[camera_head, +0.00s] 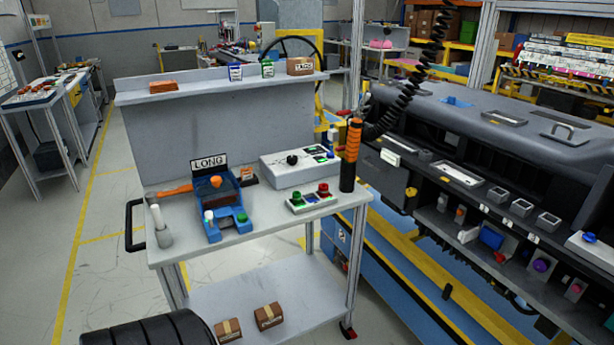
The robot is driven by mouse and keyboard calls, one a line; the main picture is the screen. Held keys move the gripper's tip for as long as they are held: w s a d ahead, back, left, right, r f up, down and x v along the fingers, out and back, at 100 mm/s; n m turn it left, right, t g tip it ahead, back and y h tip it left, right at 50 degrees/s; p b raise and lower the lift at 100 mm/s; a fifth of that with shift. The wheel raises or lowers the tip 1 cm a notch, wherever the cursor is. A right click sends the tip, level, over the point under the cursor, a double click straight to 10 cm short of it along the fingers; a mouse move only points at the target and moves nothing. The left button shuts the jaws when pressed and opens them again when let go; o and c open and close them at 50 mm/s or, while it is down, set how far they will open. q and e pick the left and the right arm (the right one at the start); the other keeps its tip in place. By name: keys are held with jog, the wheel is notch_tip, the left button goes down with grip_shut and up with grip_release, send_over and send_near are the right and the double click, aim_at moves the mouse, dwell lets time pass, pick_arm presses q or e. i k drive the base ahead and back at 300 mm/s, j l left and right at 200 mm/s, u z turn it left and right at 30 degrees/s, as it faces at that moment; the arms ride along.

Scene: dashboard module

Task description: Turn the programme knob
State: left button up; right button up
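A grey control box (290,173) sits on the right half of the grey cart's top. A small black knob (292,159) is on its sloped upper face. Small coloured controls or a display (320,152) are at the box's right side. I cannot read the knob's pointer direction or any marks around it at this size. Neither of my grippers is in view, and nothing touches the knob.
On the cart (248,234), a button panel (312,201), a black-and-orange tool (351,155) on a coiled cable, and a blue fixture (227,224) with a "LONG" sign (209,162) surround the box. A dark dashboard module (480,135) stands right.

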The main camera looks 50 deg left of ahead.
aim_at(292, 160)
jog(key=u, duration=2.1)
